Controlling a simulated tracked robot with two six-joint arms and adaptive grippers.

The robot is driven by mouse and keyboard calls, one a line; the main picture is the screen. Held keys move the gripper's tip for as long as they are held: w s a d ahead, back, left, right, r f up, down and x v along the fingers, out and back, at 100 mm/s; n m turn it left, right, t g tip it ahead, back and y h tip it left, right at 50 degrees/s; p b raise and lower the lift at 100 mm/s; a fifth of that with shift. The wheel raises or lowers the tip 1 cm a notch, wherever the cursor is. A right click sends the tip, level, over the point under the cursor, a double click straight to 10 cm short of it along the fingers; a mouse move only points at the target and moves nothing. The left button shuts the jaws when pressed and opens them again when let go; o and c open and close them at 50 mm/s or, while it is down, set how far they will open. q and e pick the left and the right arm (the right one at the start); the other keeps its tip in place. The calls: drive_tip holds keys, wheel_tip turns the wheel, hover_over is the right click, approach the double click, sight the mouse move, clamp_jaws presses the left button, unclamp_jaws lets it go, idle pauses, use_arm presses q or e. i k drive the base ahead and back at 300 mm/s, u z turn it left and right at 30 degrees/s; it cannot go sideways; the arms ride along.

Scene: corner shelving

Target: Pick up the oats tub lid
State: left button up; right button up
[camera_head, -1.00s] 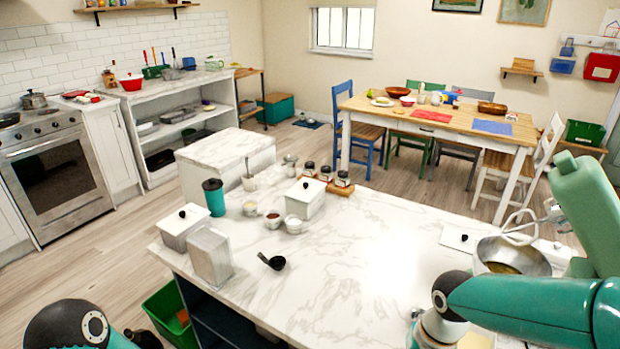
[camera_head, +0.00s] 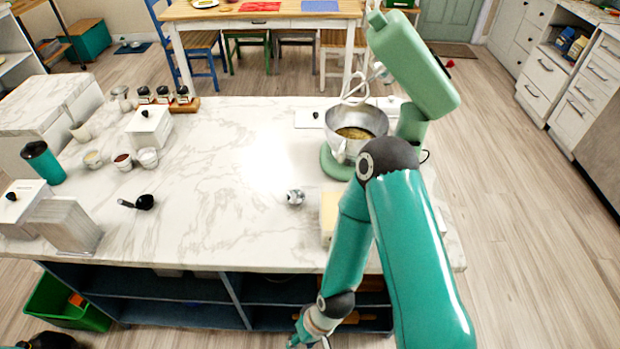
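No label is readable, so I cannot tell which lid belongs to the oats tub. One white lid with a black knob (camera_head: 315,116) lies flat on the counter left of the mixing bowl. A lidded white box (camera_head: 150,124) stands at the back left, with a black knob on its lid. Another lid with a black knob (camera_head: 13,197) is on a box at the left edge. My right arm bends down in front of the counter, and its wrist reaches the bottom edge; its gripper fingers are out of sight. My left gripper is not in view.
A green stand mixer (camera_head: 410,65) with a steel bowl (camera_head: 372,118) stands at the right. A small metal object (camera_head: 295,197), a black scoop (camera_head: 145,202), small bowls (camera_head: 122,162) and a teal cup (camera_head: 42,162) share the counter (camera_head: 230,225). Its middle is mostly clear.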

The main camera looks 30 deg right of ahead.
sight(304, 119)
drive_tip(key=z, duration=0.75)
drive_tip(key=k, duration=0.55)
drive_tip(key=z, duration=0.4)
drive_tip(key=i, duration=0.5)
drive_tip(key=u, duration=0.1)
